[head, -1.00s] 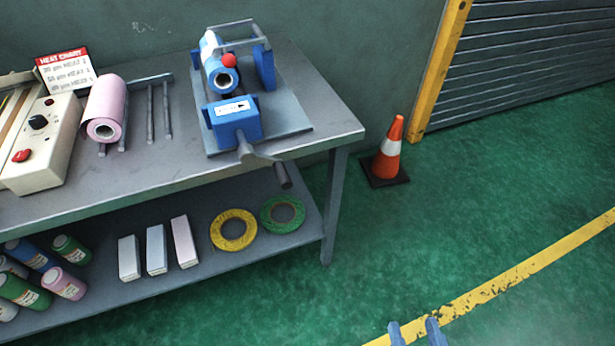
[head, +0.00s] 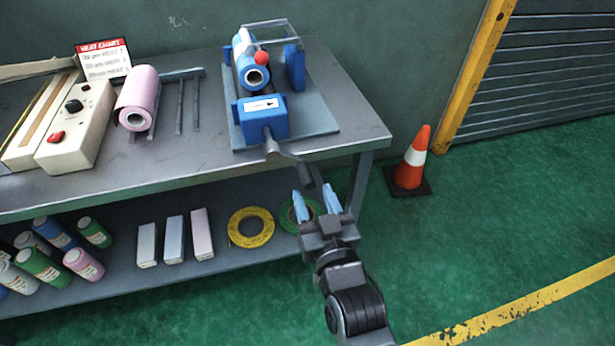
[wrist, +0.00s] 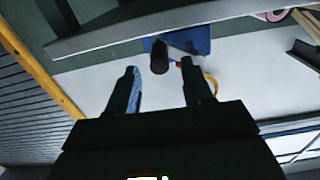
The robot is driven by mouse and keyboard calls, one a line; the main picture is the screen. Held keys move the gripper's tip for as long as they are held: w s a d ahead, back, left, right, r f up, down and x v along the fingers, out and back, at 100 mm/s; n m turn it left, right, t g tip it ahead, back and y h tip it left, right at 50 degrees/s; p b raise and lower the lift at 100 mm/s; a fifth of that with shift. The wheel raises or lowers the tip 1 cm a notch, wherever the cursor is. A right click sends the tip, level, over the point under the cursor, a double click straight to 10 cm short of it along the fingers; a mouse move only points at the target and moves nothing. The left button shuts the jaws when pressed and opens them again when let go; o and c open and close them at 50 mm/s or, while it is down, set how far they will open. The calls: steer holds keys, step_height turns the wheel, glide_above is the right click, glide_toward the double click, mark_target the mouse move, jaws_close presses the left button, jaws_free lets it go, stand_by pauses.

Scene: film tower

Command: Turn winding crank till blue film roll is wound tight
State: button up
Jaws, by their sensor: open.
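The winding crank (head: 290,160) juts from the front of the blue winder (head: 262,120) on the workbench, its dark grip hanging past the front edge. The blue film roll (head: 247,62) lies in the winder with a red knob beside it; how tight it is I cannot tell. My gripper (head: 317,198) is open and empty, just below and in front of the crank grip, apart from it. In the wrist view the dark crank grip (wrist: 160,57) shows ahead, between the two open fingers and beyond their tips.
The steel workbench (head: 185,160) also holds a pink film roll (head: 138,95), a heat sealer (head: 75,125) and a heat chart (head: 103,60). Tape rolls, boxes and bottles fill the lower shelf. A traffic cone (head: 410,160) stands on the floor right of the bench.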

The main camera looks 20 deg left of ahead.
mark_target(310, 187)
steer(key=shift+p+x, duration=0.7)
steer(key=shift+x, duration=0.7)
steer(key=shift+p+x, duration=0.3)
steer(key=shift+x, duration=1.05)
steer(key=shift+d, duration=0.1)
jaws_close()
